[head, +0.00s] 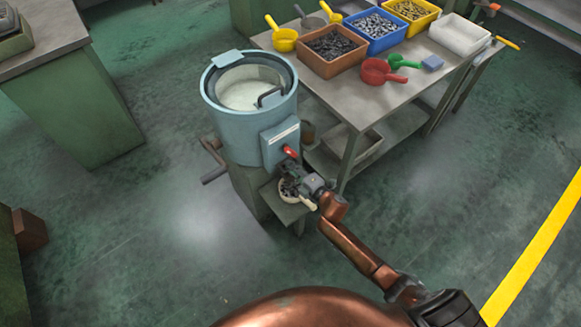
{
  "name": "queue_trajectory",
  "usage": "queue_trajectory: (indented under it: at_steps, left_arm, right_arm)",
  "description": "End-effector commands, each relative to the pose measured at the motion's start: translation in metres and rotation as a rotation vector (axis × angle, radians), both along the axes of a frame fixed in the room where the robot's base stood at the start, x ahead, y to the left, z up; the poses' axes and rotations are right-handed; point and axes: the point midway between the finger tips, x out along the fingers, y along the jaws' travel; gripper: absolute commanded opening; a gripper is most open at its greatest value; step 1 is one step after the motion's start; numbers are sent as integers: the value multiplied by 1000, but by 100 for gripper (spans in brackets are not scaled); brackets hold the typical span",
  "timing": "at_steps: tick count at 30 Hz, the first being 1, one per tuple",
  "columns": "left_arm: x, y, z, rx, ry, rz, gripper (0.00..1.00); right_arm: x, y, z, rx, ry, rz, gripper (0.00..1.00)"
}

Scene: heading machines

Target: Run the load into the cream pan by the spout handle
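A light blue drum machine (228,128) stands left of the table, with a pale interior and a dark bar handle at its open top. A red spout handle (290,152) sticks out low on its front right, below a pale label. The cream pan (284,196) sits on a small grey shelf under the spout. Dark pieces seem to show in it, but my gripper covers part of it. My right gripper (295,168) is at the spout, just below the red handle and over the pan. Its fingers are too small and overlapped to read. My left gripper is out of view.
A grey table (433,88) on the right holds orange (330,68), blue, yellow and white bins, with several scoops. A crank (213,172) juts from the machine's left. A green cabinet (80,115) stands at left. Floor in front is clear.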

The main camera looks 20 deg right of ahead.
Motion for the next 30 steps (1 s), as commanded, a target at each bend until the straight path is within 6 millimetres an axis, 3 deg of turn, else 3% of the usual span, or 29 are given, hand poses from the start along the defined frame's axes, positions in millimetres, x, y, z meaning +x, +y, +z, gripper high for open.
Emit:
queue_trajectory:
  at_steps: [7,21,30]
  left_arm:
    - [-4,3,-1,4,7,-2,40]
    - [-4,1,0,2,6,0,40]
    - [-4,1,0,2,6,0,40]
  right_arm:
    - [-10,-3,2,-1,1,1,15]
    - [-95,-27,21,-2,2,-1,15]
    - [-113,-31,26,1,0,0,15]
